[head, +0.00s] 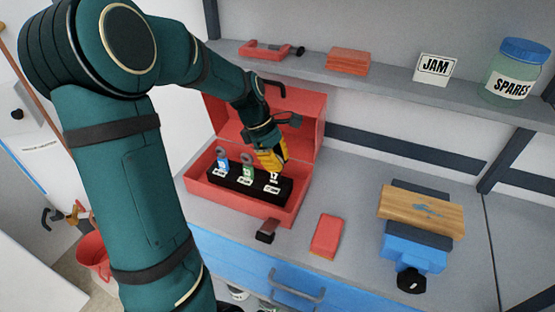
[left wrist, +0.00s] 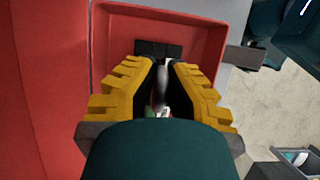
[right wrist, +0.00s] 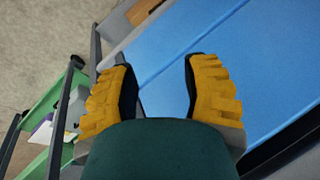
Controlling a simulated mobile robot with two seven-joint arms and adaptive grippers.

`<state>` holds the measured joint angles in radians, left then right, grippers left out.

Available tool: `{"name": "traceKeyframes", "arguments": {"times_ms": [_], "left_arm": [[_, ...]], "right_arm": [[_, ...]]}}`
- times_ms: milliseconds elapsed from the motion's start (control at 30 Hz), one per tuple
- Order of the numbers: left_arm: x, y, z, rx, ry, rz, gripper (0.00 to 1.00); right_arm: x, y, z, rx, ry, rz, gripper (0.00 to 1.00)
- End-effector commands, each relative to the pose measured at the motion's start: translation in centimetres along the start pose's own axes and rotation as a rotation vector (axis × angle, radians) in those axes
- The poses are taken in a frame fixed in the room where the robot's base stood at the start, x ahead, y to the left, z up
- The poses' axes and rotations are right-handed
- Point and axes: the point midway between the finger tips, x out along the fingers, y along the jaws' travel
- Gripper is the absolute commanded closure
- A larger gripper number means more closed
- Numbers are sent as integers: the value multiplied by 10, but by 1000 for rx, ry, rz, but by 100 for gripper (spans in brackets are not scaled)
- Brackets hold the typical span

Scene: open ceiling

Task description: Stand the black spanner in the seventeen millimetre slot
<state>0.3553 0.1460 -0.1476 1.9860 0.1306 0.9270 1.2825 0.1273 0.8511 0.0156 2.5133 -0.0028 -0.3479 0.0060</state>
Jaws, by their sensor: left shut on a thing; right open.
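An open red toolbox (head: 245,212) stands on the bench with a black slotted rack (head: 235,183) inside. A blue-sleeved spanner (head: 222,163) stands upright in the rack's left slot and a green-sleeved spanner (head: 248,170) in the middle one. My left gripper (head: 273,160) is over the rack's right end, shut on the black spanner (head: 274,177), which points down. Its grey metal (left wrist: 161,85) shows between the fingers in the left wrist view. Whether its lower end is inside the slot is hidden. My right gripper (right wrist: 158,90) is open and empty, by a blue front.
A blue vise (head: 415,247) with a wooden board (head: 422,210) is to the right. The shelf above holds a jar (head: 515,70) and a JAM card (head: 435,68).

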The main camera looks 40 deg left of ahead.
Motion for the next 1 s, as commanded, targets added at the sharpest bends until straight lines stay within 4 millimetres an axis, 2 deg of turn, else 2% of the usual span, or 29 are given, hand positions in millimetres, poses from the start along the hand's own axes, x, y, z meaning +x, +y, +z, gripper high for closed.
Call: {"name": "traceKeyframes", "arguments": {"times_ms": [800, 900, 1000], "left_arm": [[18, 0, -7, -1, 0, 0, 100], [17, 0, -7, -1, 0, 0, 62], [17, 0, -7, -1, 0, 0, 61]], "right_arm": [[10, 4, 1, 0, 0, 0, 53], [9, 4, 1, 0, 0, 0, 53], [9, 4, 1, 0, 0, 0, 53]]}}
